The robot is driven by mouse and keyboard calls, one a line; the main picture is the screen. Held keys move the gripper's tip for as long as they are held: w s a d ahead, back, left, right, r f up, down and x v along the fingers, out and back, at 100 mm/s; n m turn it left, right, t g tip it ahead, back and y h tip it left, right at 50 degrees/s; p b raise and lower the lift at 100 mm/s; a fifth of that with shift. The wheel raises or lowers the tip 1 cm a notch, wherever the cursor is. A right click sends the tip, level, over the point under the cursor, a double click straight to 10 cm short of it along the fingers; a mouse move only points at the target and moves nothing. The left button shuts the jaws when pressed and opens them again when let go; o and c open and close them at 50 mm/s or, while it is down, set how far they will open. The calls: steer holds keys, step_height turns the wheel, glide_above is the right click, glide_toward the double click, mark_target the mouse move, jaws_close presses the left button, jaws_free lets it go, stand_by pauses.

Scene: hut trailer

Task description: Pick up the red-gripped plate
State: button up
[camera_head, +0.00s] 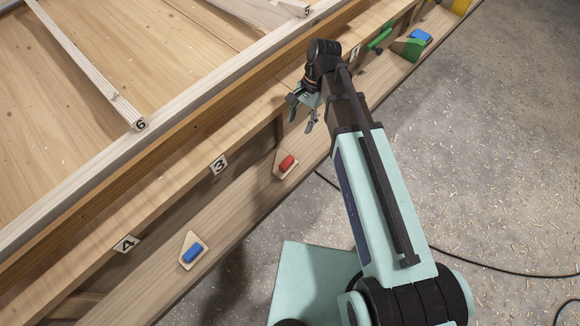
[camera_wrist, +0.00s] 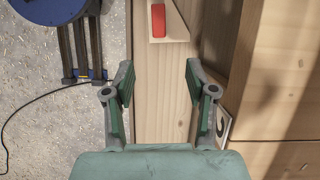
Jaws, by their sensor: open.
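The red-gripped plate (camera_head: 279,169) is a small wooden plate with a red grip (camera_head: 287,162) on top. It lies on the lower wooden ledge (camera_head: 232,207) of the bench. In the wrist view, the plate (camera_wrist: 169,36) is at the top edge, partly cut off, with its red grip (camera_wrist: 158,20) showing. My gripper (camera_head: 301,117) is open and empty over the bench side, a little beyond the plate in the head view. In the wrist view, my gripper (camera_wrist: 161,85) has its fingers spread above bare wood, and the plate lies ahead of the fingertips.
A blue-gripped plate (camera_head: 187,238) lies on the same ledge, lower left. Green, blue and yellow pieces sit at the far upper right. Number tags mark the bench side, such as tag 3 (camera_head: 219,164). A black cable (camera_head: 500,268) runs across the floor.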

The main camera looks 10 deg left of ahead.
glide_toward(287, 161)
steer(key=x, duration=0.5)
steer(key=shift+w+f, duration=0.15)
steer(key=shift+w, duration=0.1)
steer(key=shift+s+f, duration=0.4)
steer(key=shift+f, duration=0.15)
steer(key=shift+x, duration=2)
steer(key=shift+s+a+r, duration=0.1)
steer(key=shift+s+a, duration=0.05)
jaws_close()
